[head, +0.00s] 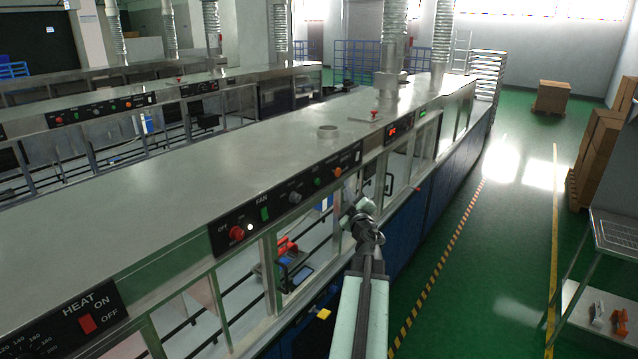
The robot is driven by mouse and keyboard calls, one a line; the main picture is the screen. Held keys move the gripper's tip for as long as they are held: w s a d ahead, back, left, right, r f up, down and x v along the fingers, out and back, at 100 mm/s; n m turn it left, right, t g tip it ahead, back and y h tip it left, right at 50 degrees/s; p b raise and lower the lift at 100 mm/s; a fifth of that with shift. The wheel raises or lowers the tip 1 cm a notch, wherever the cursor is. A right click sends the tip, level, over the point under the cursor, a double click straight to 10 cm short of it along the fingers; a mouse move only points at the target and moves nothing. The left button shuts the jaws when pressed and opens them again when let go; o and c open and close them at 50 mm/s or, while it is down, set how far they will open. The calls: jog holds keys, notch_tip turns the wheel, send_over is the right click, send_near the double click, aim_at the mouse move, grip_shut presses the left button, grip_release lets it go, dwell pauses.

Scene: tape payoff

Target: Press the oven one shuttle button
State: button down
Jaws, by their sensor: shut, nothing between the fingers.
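The long metal oven (215,165) runs from the lower left to the back right. Its black FAN panel (278,205) carries a red button (237,232), a small white button (250,228), a green switch (265,214), a knob (295,197), a green button (318,182) and an orange-red button (337,171). I cannot read which control is the shuttle button. A small yellow piece (323,314) shows low on the oven's side. My gripper (357,208) is shut and empty, in front of the oven's side, just below and right of the FAN panel in the picture.
A HEAT panel (75,318) is at lower left. An emergency-type red button (374,113) stands on the oven top. Green floor (480,290) with striped tape is free to the right. A shelf cart (600,290) and cardboard boxes (598,150) stand at the right edge.

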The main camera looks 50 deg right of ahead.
aim_at(317, 182)
jog(key=w, duration=0.8)
jog(key=shift+w, duration=0.15)
jog(key=shift+w, duration=0.15)
dwell(1.7)
jog(key=shift+w+d, duration=0.1)
jog(key=shift+w, duration=0.2)
